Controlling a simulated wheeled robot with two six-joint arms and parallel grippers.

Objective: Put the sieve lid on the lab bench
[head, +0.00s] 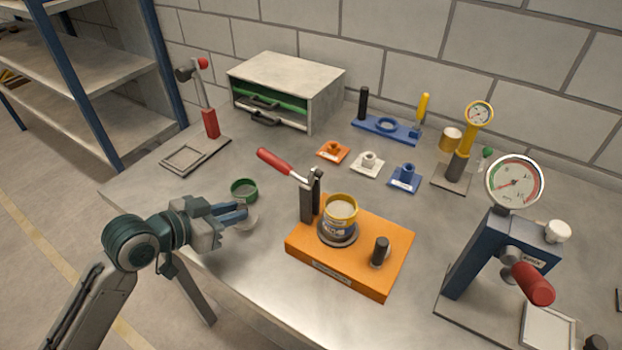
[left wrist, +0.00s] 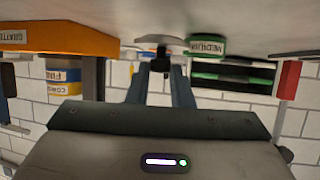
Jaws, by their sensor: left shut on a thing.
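The sieve lid (head: 246,223) is a thin, pale disc, close above or on the lab bench (head: 235,265), left of the orange base. In the left wrist view, which is upside down, the lid (left wrist: 160,39) shows edge-on with its dark knob between my fingers. My left gripper (head: 241,211) is shut on that knob. I cannot tell whether the lid touches the bench. My right gripper is not in view.
A green sieve ring (head: 244,186) stands just behind the lid. The orange base (head: 348,272) carries a yellow-rimmed sieve stack (head: 341,211) and a red-handled lever (head: 275,161). A drawer cabinet (head: 315,100) stands behind. Bench in front of the lid is clear.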

